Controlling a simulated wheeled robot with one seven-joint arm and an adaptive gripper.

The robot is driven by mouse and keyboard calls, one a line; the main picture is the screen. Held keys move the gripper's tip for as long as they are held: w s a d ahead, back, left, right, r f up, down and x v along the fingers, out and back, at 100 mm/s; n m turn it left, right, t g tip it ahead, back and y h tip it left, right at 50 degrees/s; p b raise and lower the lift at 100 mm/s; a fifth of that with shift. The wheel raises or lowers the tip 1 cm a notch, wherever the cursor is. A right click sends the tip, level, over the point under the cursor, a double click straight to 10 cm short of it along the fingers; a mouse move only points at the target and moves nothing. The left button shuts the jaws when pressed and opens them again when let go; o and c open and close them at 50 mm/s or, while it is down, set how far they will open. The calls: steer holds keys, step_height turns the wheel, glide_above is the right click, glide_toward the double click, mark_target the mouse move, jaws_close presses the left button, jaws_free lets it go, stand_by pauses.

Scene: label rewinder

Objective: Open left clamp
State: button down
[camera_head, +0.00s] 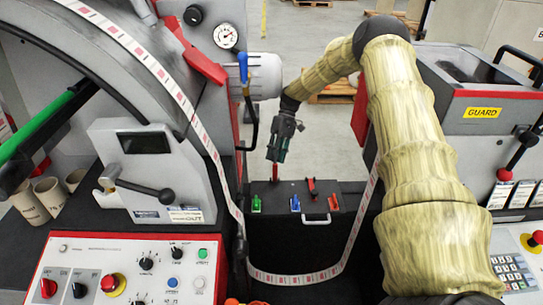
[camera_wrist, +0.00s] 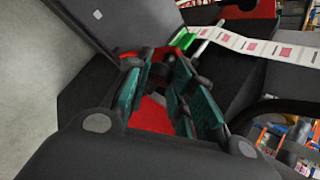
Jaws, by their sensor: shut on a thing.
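The left clamp (camera_head: 275,172) is a red lever at the back left of the black splice table, and it stands roughly upright. My gripper (camera_head: 277,157) reaches down on it from above and is shut on its upper end. In the wrist view my teal-padded fingers (camera_wrist: 163,72) stand on both sides of red parts of the clamp (camera_wrist: 150,115); the exact contact is partly hidden by the fingers. A second red clamp (camera_head: 311,188) lies to the right on the same table.
The label web (camera_head: 300,278) loops below the table. A grey motor (camera_head: 262,76) stands left of my arm. The guard box (camera_head: 490,108) is at right.

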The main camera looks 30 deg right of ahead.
steer(key=shift+w+d+f, duration=0.15)
steer(key=shift+d, duration=0.15)
steer(key=c, duration=1.5)
jaws_free()
steer(key=o, duration=0.3)
steer(key=shift+w+d+f, duration=0.1)
steer(key=shift+w+f, duration=0.1)
steer(key=v, duration=1.2)
steer(key=shift+a+r, duration=0.15)
steer(key=shift+a, duration=0.05)
